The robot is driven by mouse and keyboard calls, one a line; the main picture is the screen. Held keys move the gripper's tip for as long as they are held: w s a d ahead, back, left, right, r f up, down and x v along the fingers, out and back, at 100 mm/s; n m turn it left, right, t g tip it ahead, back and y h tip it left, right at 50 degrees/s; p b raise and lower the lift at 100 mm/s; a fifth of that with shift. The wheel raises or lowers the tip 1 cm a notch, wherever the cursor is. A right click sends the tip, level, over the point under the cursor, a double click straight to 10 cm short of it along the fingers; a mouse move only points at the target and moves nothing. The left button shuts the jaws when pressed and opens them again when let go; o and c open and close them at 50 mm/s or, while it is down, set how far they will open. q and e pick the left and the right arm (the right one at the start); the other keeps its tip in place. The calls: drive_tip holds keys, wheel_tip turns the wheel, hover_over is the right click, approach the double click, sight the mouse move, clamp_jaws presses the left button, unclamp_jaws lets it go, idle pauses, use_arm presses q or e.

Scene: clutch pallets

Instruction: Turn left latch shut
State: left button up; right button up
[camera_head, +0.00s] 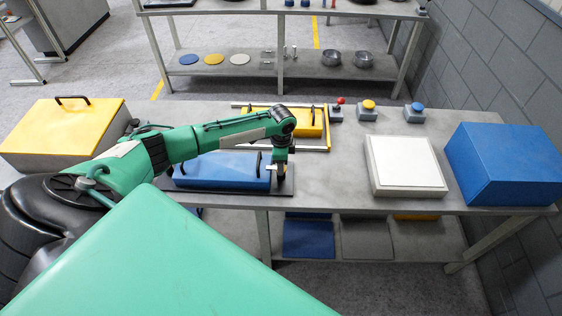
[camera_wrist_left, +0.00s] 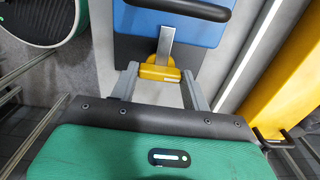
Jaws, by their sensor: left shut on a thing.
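A blue case (camera_head: 220,172) with a black handle lies on the table. It fills the top of the left wrist view (camera_wrist_left: 205,30). A latch (camera_wrist_left: 158,72) with a yellow base and a metal strip (camera_wrist_left: 166,45) sits at the case's edge. My left gripper (camera_head: 279,178) reaches down at the right end of the blue case in the head view. In the left wrist view its two grey fingers (camera_wrist_left: 160,76) stand on either side of the yellow part and are shut on it. The arm and gripper hide part of the case's end. My right gripper is not in view.
A yellow case (camera_head: 308,124) lies behind the blue one. A white box (camera_head: 404,165) and a blue box (camera_head: 503,163) stand to the right. Button boxes (camera_head: 368,111) line the back edge. Bare table lies between my gripper and the white box.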

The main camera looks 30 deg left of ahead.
use_arm(q)
drive_tip(key=o, duration=1)
wheel_tip(320, 180, up, 14)
drive_tip(key=b, duration=0.3)
drive_tip(key=shift+f, duration=0.1)
